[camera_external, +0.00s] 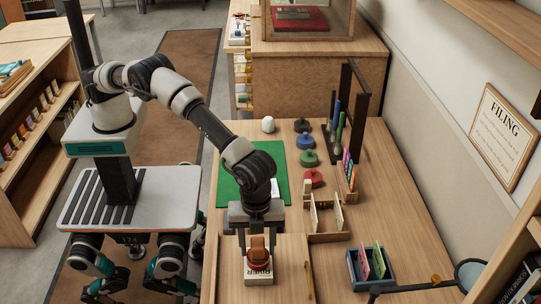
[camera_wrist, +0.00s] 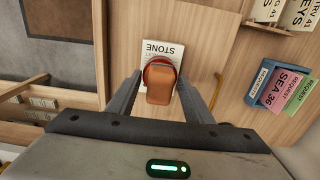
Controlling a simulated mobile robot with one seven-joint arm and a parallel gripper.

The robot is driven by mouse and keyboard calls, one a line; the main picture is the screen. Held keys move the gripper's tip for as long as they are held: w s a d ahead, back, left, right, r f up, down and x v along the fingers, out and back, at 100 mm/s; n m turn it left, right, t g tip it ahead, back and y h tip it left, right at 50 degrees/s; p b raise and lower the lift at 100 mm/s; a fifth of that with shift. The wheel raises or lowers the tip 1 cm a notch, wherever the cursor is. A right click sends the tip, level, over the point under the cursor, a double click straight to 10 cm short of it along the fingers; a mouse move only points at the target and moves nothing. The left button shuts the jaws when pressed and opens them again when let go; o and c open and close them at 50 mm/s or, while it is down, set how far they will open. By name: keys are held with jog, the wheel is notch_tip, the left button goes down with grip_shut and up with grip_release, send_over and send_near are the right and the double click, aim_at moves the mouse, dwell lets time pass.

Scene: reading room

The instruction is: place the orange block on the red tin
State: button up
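The orange block (camera_external: 257,243) stands on the red tin (camera_external: 258,261), which sits on a cream book-like box (camera_external: 258,276) on the desk. In the wrist view the block (camera_wrist: 159,88) covers most of the tin (camera_wrist: 160,63), with its red rim showing around the far end; the box beneath reads "STONE" (camera_wrist: 163,48). My gripper (camera_external: 257,237) points down over the block. In the wrist view its fingers (camera_wrist: 160,80) are spread, one on each side of the block, with visible gaps. It appears open and not gripping. Exact contact under the block is hidden.
A blue holder (camera_external: 371,268) with coloured cards stands to the right. A wooden rack (camera_external: 327,220) and several round coloured weights (camera_external: 308,158) lie behind. A green mat (camera_external: 230,178) is under my arm.

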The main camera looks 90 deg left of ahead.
aim_at(257, 243)
notch_tip(257, 243, up, 12)
jog(key=shift+r+p, duration=0.15)
jog(key=shift+p, duration=0.25)
